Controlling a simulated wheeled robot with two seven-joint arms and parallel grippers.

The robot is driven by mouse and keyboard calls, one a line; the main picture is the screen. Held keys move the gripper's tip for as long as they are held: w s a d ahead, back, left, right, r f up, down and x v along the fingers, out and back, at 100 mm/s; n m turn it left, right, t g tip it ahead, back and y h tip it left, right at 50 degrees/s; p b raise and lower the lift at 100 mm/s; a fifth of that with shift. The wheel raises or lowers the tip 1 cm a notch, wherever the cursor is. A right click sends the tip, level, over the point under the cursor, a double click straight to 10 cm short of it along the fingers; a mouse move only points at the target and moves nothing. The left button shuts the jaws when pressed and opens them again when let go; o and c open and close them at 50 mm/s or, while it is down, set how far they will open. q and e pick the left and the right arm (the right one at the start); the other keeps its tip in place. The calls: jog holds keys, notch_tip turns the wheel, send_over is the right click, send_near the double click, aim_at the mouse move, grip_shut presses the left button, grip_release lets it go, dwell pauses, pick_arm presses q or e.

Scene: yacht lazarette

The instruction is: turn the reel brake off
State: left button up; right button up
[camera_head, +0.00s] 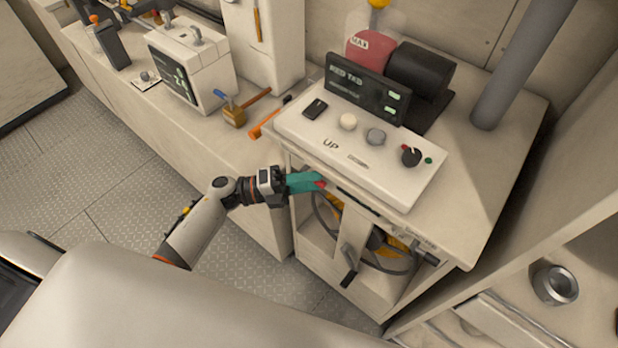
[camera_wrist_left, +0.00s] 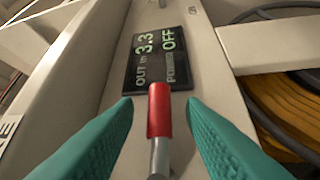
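A lever with a red grip (camera_wrist_left: 159,110) and a metal shaft stands out from the cabinet front in the left wrist view; it looks like the reel brake lever. A small part of the red (camera_head: 321,184) shows at my fingertips in the head view. My left gripper (camera_wrist_left: 160,104) has its teal fingers apart, one on each side of the lever, with gaps on both sides. In the head view, the left gripper (camera_head: 316,182) is at the cabinet's upper front edge. A dark display (camera_wrist_left: 155,57) beyond the lever reads "OUT m 3.3" and "POWER OFF". My right gripper is out of view.
A control panel (camera_head: 330,150) with knobs and a display (camera_head: 366,88) sits on the cabinet above my left gripper. Yellow cable (camera_wrist_left: 285,108) is wound inside the cabinet. A dark crank handle (camera_head: 350,264) sticks out below. A bench with a white box (camera_head: 208,68) is to the left.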

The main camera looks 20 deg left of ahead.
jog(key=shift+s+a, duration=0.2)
pick_arm(q)
grip_shut()
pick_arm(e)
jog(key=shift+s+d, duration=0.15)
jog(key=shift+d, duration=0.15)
